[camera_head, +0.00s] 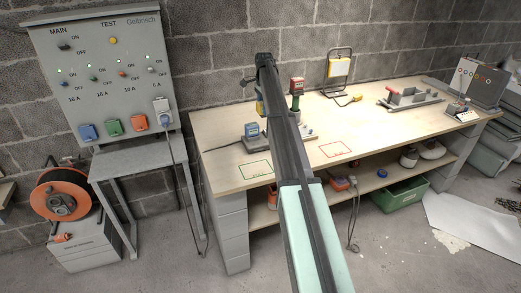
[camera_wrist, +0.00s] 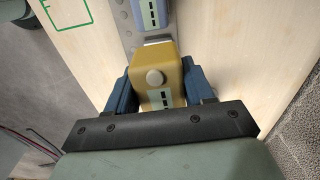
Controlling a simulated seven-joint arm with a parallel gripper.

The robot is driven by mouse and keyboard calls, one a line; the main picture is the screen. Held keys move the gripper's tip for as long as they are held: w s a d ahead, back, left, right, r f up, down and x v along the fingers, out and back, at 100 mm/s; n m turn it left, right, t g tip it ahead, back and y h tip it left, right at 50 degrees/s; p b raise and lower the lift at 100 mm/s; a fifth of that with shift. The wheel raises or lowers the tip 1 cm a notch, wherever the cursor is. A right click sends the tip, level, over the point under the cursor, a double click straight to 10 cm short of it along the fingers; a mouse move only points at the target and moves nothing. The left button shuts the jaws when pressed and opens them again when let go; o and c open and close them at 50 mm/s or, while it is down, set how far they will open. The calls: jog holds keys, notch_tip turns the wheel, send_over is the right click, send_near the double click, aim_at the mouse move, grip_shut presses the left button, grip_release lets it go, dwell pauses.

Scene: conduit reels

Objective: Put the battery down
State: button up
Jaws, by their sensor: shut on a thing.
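My gripper (camera_wrist: 160,92) is shut on a yellow battery (camera_wrist: 178,76), with one blue jaw on each side of it in the wrist view. The battery shows a round grey button and a dark marked strip. A grey charger (camera_wrist: 124,24) holding a blue-grey battery (camera_wrist: 152,12) lies just beyond it. I cannot tell whether the yellow battery touches the charger. In the head view the charger with the blue-grey battery (camera_head: 252,130) stands on the workbench (camera_head: 220,128). My arm hides most of the gripper and the held battery there.
A green outlined rectangle (camera_head: 256,170) and a red one (camera_head: 334,150) mark bare bench top. A red and green tool (camera_head: 296,90) stands behind my arm. A work lamp (camera_head: 338,68) and a grey fixture (camera_head: 408,98) are farther right. A control panel (camera_head: 105,70) is at left.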

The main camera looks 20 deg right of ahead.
jog(key=s+a+f, duration=0.2)
jog(key=s+a, duration=0.3)
jog(key=s, duration=0.4)
jog(key=s+a+f, duration=0.2)
jog(key=s+a, duration=0.3)
jog(key=s, duration=0.4)
jog(key=shift+w+a+f, duration=0.1)
jog(key=shift+w+f, duration=0.05)
jog(key=shift+f, duration=2.2)
jog(key=shift+w+a+f, duration=0.1)
jog(key=shift+f, duration=2.25)
jog(key=o, duration=1)
jog(key=shift+f, duration=0.1)
notch_tip(320, 180, up, 12)
jog(key=shift+r, duration=0.15)
